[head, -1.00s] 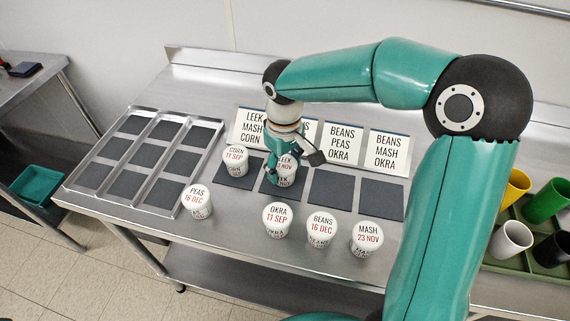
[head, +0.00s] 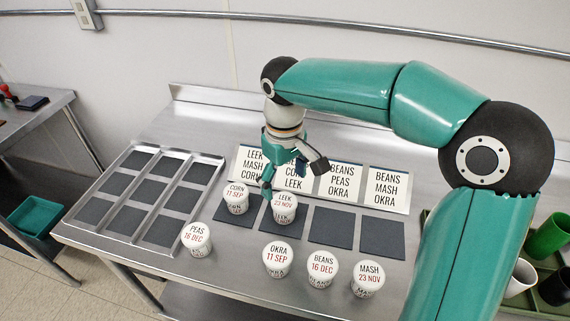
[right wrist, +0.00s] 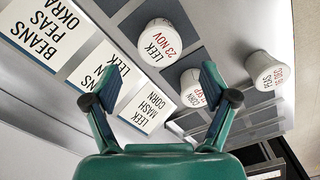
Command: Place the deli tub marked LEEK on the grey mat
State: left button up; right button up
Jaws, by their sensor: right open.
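The deli tub marked LEEK (head: 284,208), white with a red 23 NOV, stands upright on the second dark grey mat (head: 268,224) from the left in a row of mats. In the right wrist view the LEEK tub (right wrist: 160,44) lies beyond the fingertips, apart from them. My right gripper (head: 293,177) is open and empty, above and behind the tub, in front of the label cards. Its two spread fingers also show in the right wrist view (right wrist: 160,75). My left gripper is out of view.
A CORN tub (head: 236,197) stands on the leftmost mat. PEAS (head: 196,239), OKRA (head: 277,258), BEANS (head: 322,268) and MASH (head: 368,278) tubs stand in front. The two right mats (head: 333,227) are empty. A sectioned metal tray (head: 160,207) lies left; label cards (head: 389,188) stand behind.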

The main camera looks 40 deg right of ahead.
aim_at(285, 201)
notch_tip(285, 201, up, 4)
jog(key=shift+r, duration=0.1)
dwell(0.6)
